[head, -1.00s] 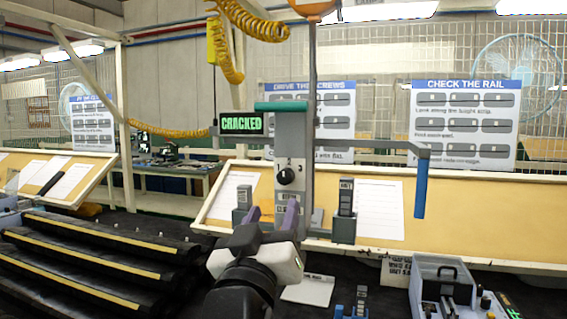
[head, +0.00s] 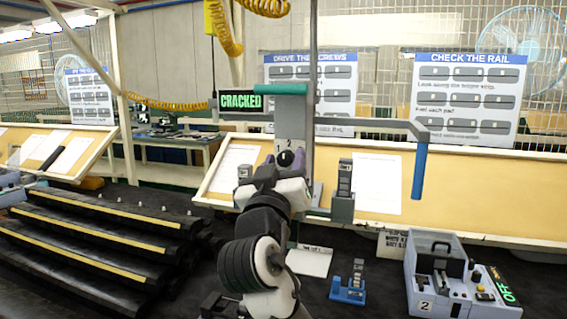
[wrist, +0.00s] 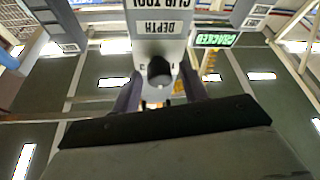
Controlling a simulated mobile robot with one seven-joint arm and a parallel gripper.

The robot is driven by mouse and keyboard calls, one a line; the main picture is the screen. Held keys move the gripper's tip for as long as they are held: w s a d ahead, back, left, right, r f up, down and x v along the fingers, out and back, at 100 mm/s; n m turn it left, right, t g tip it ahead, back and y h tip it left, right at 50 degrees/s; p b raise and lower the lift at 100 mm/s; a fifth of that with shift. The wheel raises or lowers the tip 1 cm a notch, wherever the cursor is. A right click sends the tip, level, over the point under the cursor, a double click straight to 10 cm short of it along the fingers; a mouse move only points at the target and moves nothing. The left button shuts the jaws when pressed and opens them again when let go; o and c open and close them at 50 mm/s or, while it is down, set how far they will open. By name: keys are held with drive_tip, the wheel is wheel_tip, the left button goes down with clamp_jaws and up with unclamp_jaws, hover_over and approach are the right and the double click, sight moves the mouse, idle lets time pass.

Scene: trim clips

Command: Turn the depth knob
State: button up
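The depth knob (head: 285,158) is a round black knob on the front of a grey upright tool. In the wrist view the knob (wrist: 159,70) sits below a "DEPTH" label (wrist: 164,28), with small digits beside it. My gripper (head: 284,164) is raised in front of the tool, its purple-grey fingers apart. In the wrist view my gripper (wrist: 158,84) has one finger on each side of the knob, with gaps showing. I cannot tell how far the fingertips reach along the knob.
A green-lit "CRACKED" display (head: 241,101) is left of the tool. A blue-handled lever (head: 419,172) hangs at right. A dark block (head: 344,180) stands right of my gripper. Black stepped racks (head: 95,235) fill the left; a grey box (head: 440,280) stands at right.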

drive_tip(key=c, duration=0.8)
drive_tip(key=shift+n+y, duration=0.4)
drive_tip(key=shift+n, duration=0.2)
drive_tip(key=n+y, duration=0.1)
drive_tip(key=n, duration=0.2)
drive_tip(key=n+g+y+p, duration=0.1)
drive_tip(key=n+y, duration=0.1)
drive_tip(key=n, duration=0.2)
drive_tip(key=shift+d+r+n, duration=0.15)
drive_tip(key=shift+r+n, duration=0.05)
drive_tip(key=shift+n, duration=0.1)
drive_tip(key=n+g+y, duration=0.1)
drive_tip(key=n, duration=0.2)
drive_tip(key=n+y+p, duration=0.1)
drive_tip(key=n, duration=0.2)
drive_tip(key=shift+g+p, duration=0.3)
drive_tip(key=shift+g, duration=0.1)
drive_tip(key=shift+n, duration=0.3)
drive_tip(key=o, duration=1)
drive_tip(key=shift+s, duration=0.1)
